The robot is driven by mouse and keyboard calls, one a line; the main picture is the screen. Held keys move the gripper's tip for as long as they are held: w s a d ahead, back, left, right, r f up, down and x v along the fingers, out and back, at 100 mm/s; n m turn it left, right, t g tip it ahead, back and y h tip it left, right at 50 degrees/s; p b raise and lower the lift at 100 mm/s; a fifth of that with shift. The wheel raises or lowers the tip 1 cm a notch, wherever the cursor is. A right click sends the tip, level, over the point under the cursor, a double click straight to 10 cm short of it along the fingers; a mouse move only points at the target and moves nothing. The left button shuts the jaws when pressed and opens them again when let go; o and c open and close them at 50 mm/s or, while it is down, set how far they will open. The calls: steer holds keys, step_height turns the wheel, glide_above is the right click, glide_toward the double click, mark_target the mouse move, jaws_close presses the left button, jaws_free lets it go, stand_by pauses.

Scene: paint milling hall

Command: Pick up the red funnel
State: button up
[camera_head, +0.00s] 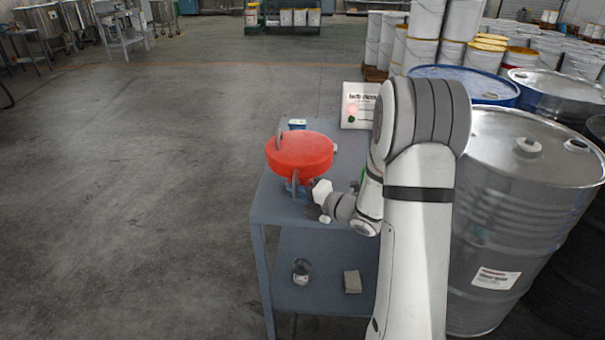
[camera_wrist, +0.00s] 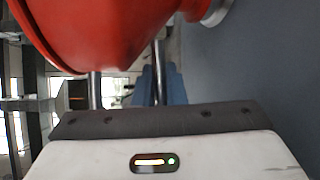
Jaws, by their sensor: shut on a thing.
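The red funnel (camera_head: 303,160) is above the grey table top, with its wide round side facing up, in the head view. Its red side fills the upper left of the wrist view (camera_wrist: 100,30). My gripper (camera_head: 297,186) reaches it from the right and is shut on it. The two metal fingers (camera_wrist: 127,82) run up to the funnel in the wrist view, where their tips are hidden behind it. I cannot tell whether the funnel still touches the table.
Metal drums (camera_head: 520,200) stand close on the right. The floor at left is clear.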

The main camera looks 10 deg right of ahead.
mark_target(296, 172)
steer(key=shift+r, duration=0.1)
jaws_close()
step_height(296, 172, up, 10)
steer(key=shift+f+p, duration=0.1)
steer(key=shift+p, duration=0.35)
